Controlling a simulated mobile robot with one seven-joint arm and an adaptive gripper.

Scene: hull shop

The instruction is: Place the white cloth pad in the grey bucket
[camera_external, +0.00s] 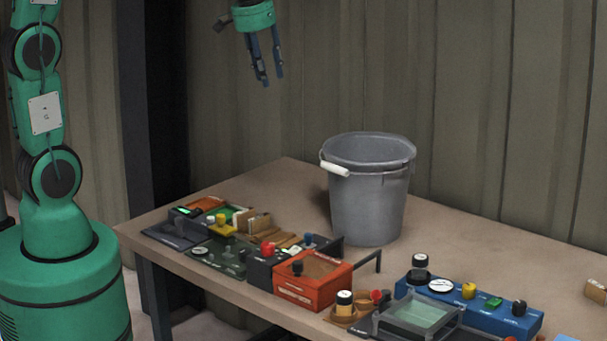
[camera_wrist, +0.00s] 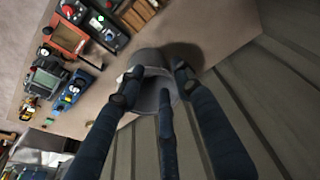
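The grey bucket (camera_external: 366,205) stands upright on the table, with a white grip on its handle at the left of the rim. My gripper (camera_external: 268,80) is high above the table, to the left of and above the bucket, with its dark blue fingers spread and nothing visible between them. In the wrist view the bucket (camera_wrist: 150,99) shows beyond the fingers, partly hidden by them. A pale patch (camera_wrist: 156,72) shows at the bucket's mouth; I cannot tell whether it is the white cloth pad or the handle grip. No pad is clearly seen elsewhere.
The table (camera_external: 270,180) holds several control boxes along its front: an orange-red box (camera_external: 312,280), a blue panel (camera_external: 470,310) and a clear-lidded case (camera_external: 418,314). A ribbed wall (camera_external: 480,120) rises behind the table. The tabletop left of the bucket is mostly clear.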

